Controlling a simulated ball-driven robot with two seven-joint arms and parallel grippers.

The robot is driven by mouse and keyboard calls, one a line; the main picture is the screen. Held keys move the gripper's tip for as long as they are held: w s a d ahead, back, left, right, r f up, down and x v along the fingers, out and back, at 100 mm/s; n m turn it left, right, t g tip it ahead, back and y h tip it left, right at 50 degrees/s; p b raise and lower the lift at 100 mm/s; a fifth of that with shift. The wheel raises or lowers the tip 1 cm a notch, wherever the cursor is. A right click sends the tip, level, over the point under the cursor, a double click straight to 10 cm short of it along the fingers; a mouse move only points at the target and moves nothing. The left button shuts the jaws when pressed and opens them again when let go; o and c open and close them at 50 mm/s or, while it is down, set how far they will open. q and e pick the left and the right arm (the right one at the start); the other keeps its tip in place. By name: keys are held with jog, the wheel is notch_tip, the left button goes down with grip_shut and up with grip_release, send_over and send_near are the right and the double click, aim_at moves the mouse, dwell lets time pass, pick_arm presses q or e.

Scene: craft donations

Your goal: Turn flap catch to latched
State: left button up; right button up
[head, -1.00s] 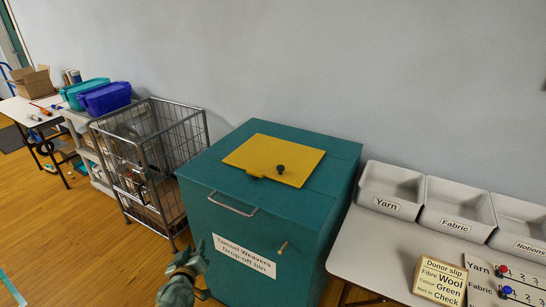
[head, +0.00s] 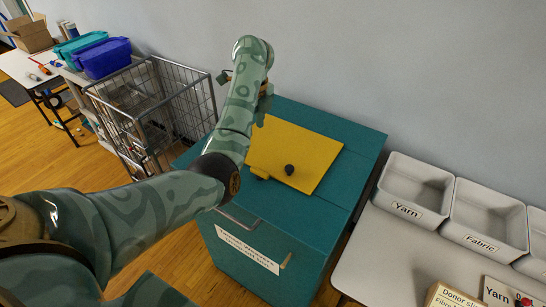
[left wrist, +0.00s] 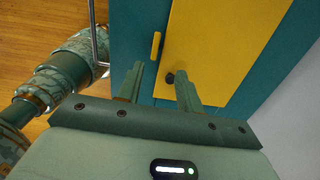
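The teal drop-off bin (head: 340,130) has a yellow flap (head: 300,150) lying flat on its top, also in the left wrist view (left wrist: 215,50). A black knob (head: 289,169) stands on the flap, and shows just beyond my fingers in the left wrist view (left wrist: 170,78). A small yellow bar (left wrist: 155,45) lies along the flap's edge. A thin brown peg (head: 286,260) sits on the bin's front; I cannot tell which of these is the catch. My left gripper (left wrist: 156,76) is open and empty above the lid, its fingers partly hidden in the head view. My right gripper is out of view.
The bin's front has a metal handle (head: 240,217) and a white label (head: 247,248). A wire cage (head: 150,110) stands to the left. A table with grey trays marked Yarn (head: 413,190) and Fabric (head: 487,220) is at the right. The wall is close behind.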

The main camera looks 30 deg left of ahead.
pick_arm(q)
jog(key=s+d, duration=0.1)
jog(key=b, duration=0.8)
send_near(259, 170)
jog(key=shift+h, duration=0.3)
jog(key=f, duration=0.8)
jog(key=shift+s+a+f, duration=0.1)
jog(key=shift+a+f, duration=0.15)
jog(key=shift+p, duration=0.3)
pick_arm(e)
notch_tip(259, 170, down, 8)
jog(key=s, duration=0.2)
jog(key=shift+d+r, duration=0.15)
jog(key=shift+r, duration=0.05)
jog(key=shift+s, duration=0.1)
pick_arm(q)
grip_shut()
